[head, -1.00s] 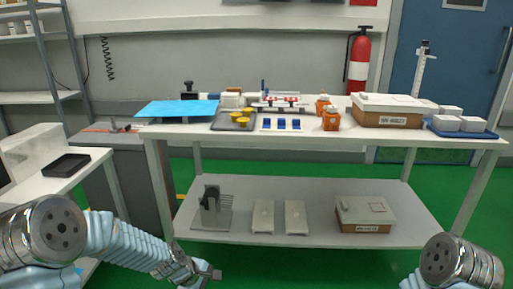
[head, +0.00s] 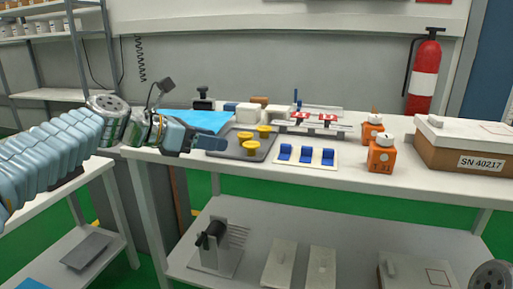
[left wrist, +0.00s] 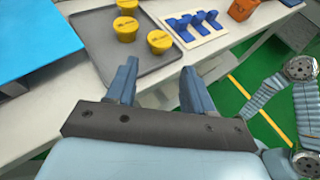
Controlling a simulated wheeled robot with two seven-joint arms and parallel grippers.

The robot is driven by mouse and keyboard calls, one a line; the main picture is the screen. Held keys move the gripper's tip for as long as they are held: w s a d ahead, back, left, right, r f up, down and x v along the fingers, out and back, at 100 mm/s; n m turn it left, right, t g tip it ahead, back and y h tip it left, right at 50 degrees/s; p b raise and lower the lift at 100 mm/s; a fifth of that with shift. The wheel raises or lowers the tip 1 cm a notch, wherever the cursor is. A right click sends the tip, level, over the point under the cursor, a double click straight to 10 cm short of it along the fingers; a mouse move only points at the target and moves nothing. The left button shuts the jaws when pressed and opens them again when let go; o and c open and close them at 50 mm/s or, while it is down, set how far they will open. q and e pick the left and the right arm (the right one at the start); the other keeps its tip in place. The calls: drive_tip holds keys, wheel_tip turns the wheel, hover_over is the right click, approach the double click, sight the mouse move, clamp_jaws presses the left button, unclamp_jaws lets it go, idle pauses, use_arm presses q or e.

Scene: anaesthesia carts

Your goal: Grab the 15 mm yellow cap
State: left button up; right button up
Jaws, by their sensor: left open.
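Three yellow caps stand on a dark grey tray (head: 226,152) on the table: a front one (head: 250,148), a left one (head: 245,135) and a back right one (head: 264,130). I cannot read sizes, so I cannot tell which is 15 mm. In the left wrist view they are near the top: one (left wrist: 126,29), one at the edge (left wrist: 127,6) and one to the right (left wrist: 159,41). My left gripper (head: 212,143) is open and empty, just left of the caps, near the tray's front left; its fingers (left wrist: 159,78) point toward them.
White blocks (head: 248,113) and a rack with red parts (head: 318,122) stand behind.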

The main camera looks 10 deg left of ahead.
sight(248, 144)
use_arm(q)
drive_tip(key=x, duration=1)
drive_tip(key=shift+w+d+b, duration=0.15)
drive_tip(key=shift+w+b, duration=0.05)
drive_tip(key=shift+b, duration=0.15)
drive_tip(key=c, duration=0.7)
